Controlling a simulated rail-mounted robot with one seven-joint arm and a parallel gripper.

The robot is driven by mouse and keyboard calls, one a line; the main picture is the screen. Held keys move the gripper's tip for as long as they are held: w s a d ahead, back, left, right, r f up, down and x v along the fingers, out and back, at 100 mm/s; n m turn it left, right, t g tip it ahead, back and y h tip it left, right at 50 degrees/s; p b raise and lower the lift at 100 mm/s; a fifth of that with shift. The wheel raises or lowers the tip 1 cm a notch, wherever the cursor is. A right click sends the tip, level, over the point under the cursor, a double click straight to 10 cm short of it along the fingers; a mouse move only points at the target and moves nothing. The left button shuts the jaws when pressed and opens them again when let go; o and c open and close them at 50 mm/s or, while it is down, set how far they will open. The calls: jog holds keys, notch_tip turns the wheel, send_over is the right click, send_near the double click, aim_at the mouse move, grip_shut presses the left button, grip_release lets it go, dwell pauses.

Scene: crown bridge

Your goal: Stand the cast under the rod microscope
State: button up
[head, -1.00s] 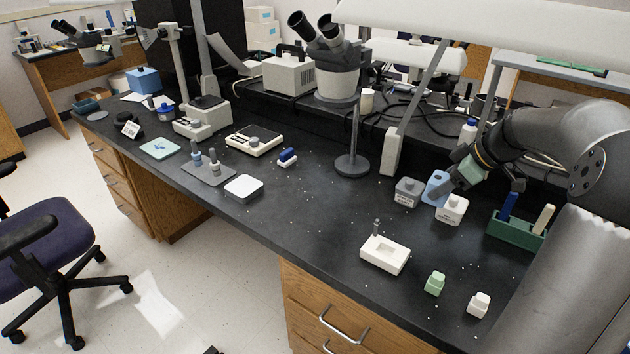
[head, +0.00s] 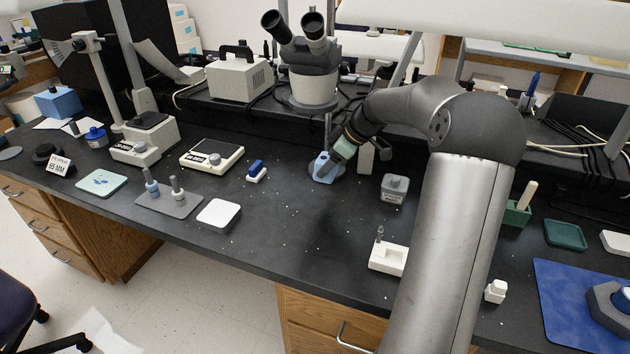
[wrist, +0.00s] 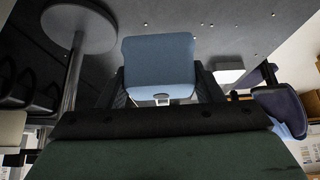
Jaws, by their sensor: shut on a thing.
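My gripper (head: 324,170) is shut on a light blue block (head: 321,161), which may be the cast. In the wrist view the block (wrist: 158,62) sits between the fingers. It is held near the round grey base (wrist: 80,26) of a vertical rod (wrist: 72,80); in the head view the block and gripper partly hide that base (head: 312,172). I cannot tell how high the block is above the bench. A binocular microscope (head: 301,62) is behind and above the rod. Whether the rod carries it is unclear.
A grey labelled container (head: 394,189) stands to the right and a white holder (head: 386,258) is nearer the front. A blue-and-white item (head: 256,171) and white pad (head: 219,214) lie to the left. The bench between the pad and white holder is mostly clear.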

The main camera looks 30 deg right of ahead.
jog(key=x, duration=0.4)
jog(key=w+x, duration=0.1)
jog(key=x, duration=0.1)
jog(key=shift+d+r, duration=0.1)
jog(key=shift+d, duration=0.3)
jog(key=shift+w+a+f, duration=0.1)
jog(key=shift+w+f, duration=0.1)
jog(key=shift+f, duration=0.7)
jog(key=shift+w+a+f, duration=0.1)
jog(key=shift+w+f, duration=0.05)
jog(key=shift+f, duration=0.8)
jog(key=shift+d+f, duration=0.1)
jog(key=shift+f+b, duration=0.15)
jog(key=shift+b, duration=0.15)
jog(key=o, duration=1.3)
